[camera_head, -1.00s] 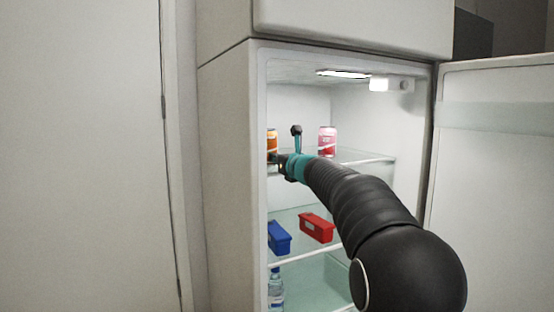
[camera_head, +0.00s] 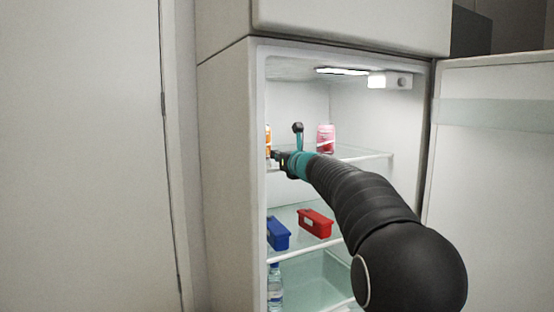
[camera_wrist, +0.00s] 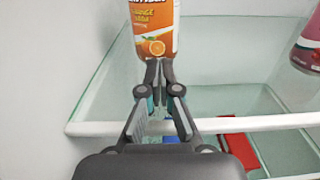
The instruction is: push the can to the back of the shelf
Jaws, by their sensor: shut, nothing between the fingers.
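An orange can (camera_head: 267,140) stands upright on the upper glass shelf (camera_head: 362,153) at the left side of the open fridge. In the wrist view the orange can (camera_wrist: 153,28) shows an orange fruit picture on its lower part, and its top is cut off. My gripper (camera_head: 275,155) is at the shelf's front left, in front of the can. In the wrist view my gripper (camera_wrist: 159,64) is shut and empty, its fingertips at the can's lower front. I cannot tell for sure whether they touch it.
A pink can (camera_head: 326,139) stands on the same shelf, to the right. The shelf below holds a blue bin (camera_head: 278,234) and a red bin (camera_head: 316,222). A bottle (camera_head: 275,288) stands lower still. The fridge's left wall is close beside the orange can.

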